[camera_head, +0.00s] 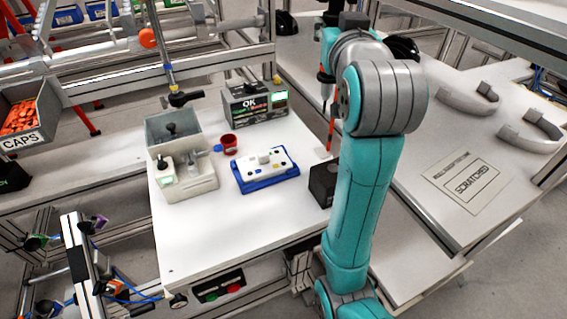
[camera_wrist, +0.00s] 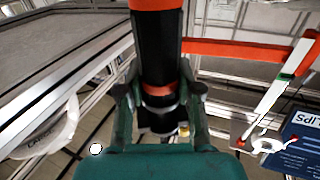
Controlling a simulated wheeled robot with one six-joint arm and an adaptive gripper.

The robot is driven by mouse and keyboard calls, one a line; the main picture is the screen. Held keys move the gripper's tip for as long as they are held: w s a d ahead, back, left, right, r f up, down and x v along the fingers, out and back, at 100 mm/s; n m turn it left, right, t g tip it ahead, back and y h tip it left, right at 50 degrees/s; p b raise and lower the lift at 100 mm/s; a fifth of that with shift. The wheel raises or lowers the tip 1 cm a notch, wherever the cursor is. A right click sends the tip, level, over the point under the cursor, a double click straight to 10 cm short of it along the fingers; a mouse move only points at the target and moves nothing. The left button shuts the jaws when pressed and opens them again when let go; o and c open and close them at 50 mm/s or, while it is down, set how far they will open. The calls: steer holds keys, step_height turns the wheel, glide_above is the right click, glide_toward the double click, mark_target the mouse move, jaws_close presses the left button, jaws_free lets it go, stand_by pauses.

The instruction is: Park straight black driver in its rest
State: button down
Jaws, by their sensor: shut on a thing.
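The straight black driver (camera_wrist: 158,50) fills the top middle of the wrist view, a black cylinder with orange bands. My gripper (camera_wrist: 160,105) is shut on it, with one finger on each side. In the head view the driver (camera_head: 327,88) shows as a dark upright body left of my arm, above the table's back right edge; my arm hides part of it and most of the gripper. A black block (camera_head: 322,183) stands at the right edge of the white table. I cannot tell whether it is the driver's rest.
A tool hangs (camera_head: 178,98) above the bin. A second table (camera_head: 440,215) lies right. The front table area is clear.

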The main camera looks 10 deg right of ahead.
steer(key=shift+s+d, duration=0.1)
steer(key=shift+d, duration=0.1)
stand_by(0.4)
steer(key=w+d, duration=0.3)
steer(key=w, duration=0.2)
steer(key=shift+w+d, duration=0.2)
steer(key=shift+d, duration=0.05)
stand_by(0.3)
steer(key=c, duration=0.7)
jaws_free()
steer(key=o, duration=0.7)
